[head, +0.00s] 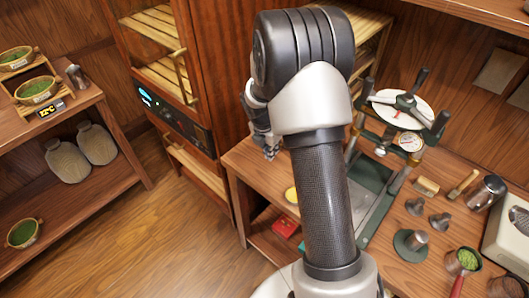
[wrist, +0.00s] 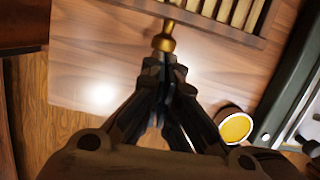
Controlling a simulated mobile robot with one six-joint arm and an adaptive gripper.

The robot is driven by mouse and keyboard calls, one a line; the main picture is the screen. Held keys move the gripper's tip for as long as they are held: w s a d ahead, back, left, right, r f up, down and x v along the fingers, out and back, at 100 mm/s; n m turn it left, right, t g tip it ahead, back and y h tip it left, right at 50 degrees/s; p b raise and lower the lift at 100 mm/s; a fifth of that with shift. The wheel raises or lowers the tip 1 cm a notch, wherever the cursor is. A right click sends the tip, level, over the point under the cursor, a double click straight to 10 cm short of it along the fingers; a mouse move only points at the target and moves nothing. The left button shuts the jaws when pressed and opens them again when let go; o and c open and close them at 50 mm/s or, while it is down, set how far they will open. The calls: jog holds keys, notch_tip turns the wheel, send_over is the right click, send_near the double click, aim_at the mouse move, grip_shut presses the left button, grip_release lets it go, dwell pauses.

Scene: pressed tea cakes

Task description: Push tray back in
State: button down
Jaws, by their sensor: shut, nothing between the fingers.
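A slatted wooden tray (wrist: 235,12) shows at the top of the wrist view, with a brass knob (wrist: 165,42) on its front edge. My gripper (wrist: 166,68) is shut and empty, its fingertips just short of or against the knob; I cannot tell if they touch. In the head view, my gripper (head: 268,145) is partly hidden by my arm. A slatted tray (head: 362,42) shows right of my arm there, its left part hidden. More slatted trays (head: 165,75) sit in the tall wooden cabinet (head: 215,70), one with a brass handle.
A yellow-filled cup (wrist: 235,127) is right of my gripper. A shelf (head: 70,195) stands at left; the floor (head: 150,240) between is clear.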

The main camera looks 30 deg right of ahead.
jog(key=w+d+p, duration=0.1)
jog(key=d, duration=0.2)
jog(key=w+d+p, duration=0.1)
jog(key=d+p, duration=0.1)
jog(key=d, duration=0.1)
jog(key=w+d+p, duration=0.1)
jog(key=d+p, duration=0.1)
jog(key=d, duration=0.1)
jog(key=shift+w+r, duration=0.15)
jog(key=shift+w+d, duration=0.1)
jog(key=shift+d, duration=0.25)
